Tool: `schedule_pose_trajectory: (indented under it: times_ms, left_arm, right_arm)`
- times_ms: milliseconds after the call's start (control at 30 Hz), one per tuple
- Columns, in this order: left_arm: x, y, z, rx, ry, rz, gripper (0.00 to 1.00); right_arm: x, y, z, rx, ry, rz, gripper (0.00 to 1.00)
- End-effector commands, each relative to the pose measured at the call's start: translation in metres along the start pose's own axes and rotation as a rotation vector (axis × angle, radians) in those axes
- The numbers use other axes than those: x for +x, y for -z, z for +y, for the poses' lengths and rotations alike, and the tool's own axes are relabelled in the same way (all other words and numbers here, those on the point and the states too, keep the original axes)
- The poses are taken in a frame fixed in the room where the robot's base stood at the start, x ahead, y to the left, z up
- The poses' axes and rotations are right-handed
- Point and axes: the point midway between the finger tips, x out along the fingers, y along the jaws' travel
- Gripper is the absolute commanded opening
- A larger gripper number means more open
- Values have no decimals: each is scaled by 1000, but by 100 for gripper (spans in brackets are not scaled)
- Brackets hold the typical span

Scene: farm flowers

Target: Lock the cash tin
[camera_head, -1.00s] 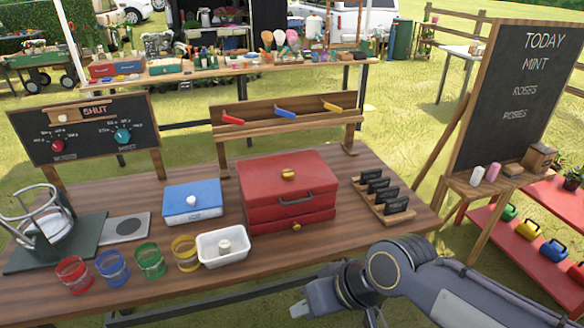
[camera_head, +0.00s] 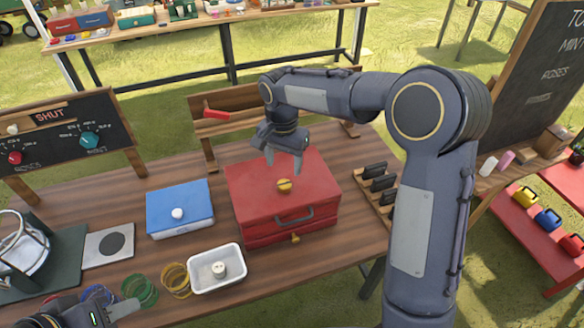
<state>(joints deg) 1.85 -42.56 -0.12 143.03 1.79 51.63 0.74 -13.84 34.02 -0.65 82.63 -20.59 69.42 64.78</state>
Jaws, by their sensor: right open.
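The red cash tin (camera_head: 255,205) stands on the wooden table with its lid down. A brass knob (camera_head: 284,185) sits on the lid, and a dark handle and a small brass knob (camera_head: 295,237) are on the front. My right gripper (camera_head: 283,167) hangs over the tin with its fingers spread and empty. Its tips show just behind the brass lid knob, apart from it. My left gripper (camera_head: 122,310) is at the lower left edge, near the green rings; its jaws are unclear. The key rack (camera_head: 215,128) stands behind the tin; its red piece (camera_head: 215,114) shows, the others are hidden by my arm.
A blue box (camera_head: 180,222) with a white knob and a white tray (camera_head: 232,270) stand left of the tin. Coloured ring stacks line the front edge. A dark card stand (camera_head: 375,203) is to the right. A "SHUT" board (camera_head: 70,135) stands at the back left.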

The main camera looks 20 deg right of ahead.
Motion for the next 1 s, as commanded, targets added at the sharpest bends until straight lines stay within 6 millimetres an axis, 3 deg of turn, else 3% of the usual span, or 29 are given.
schedule_pose_trajectory:
  times_ms: [400,800,1000]
  left_arm:
    - [-9,4,4,0,0,0,36]
    - [-9,5,4,0,0,0,36]
    - [-9,5,4,0,0,0,36]
  right_arm:
    - [61,0,2,-1,-2,-2,58]
    - [71,0,1,-2,1,-1,58]
    - [71,0,1,-2,1,-1,31]
